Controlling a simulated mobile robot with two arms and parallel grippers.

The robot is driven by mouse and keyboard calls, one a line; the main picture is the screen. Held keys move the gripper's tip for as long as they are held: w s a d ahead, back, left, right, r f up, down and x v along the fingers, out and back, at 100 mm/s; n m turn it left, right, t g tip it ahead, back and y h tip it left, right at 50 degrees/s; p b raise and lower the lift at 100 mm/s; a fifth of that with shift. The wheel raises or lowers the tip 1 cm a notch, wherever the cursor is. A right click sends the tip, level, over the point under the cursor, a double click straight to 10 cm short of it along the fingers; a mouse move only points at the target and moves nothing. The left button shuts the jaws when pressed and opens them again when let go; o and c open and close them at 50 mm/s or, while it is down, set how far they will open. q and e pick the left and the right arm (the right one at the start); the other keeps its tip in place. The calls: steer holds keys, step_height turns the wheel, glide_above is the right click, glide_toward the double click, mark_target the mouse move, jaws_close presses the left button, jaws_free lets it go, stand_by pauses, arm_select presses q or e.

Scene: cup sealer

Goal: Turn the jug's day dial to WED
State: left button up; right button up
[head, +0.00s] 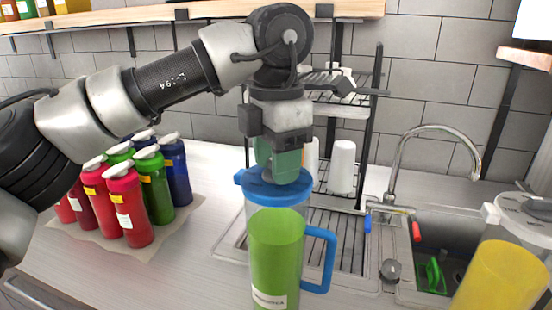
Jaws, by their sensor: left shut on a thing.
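A clear jug (275,252) with green liquid, a blue lid (270,186) and a blue handle stands upright on the counter, near the middle of the head view. My left gripper (278,172) points down from above and is shut at the top of the lid. It hides the middle of the lid, so the day dial and its setting cannot be read. A second jug (503,270) with yellow liquid and a pale lid stands at the right edge, partly cut off. My right gripper does not show.
Several red, green and blue bottles (125,205) stand on a mat at the left. Behind the jug is a drying rack (368,140) with white cups (342,165). A tap (432,130) and sink (445,235) are at the right.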

arm_select(q)
steer(key=o, duration=0.9)
steer(key=shift+r, duration=0.1)
step_height(320, 180, up, 11)
steer(key=shift+f+p, duration=0.1)
steer(key=shift+p, duration=0.35)
steer(key=shift+f, duration=0.1)
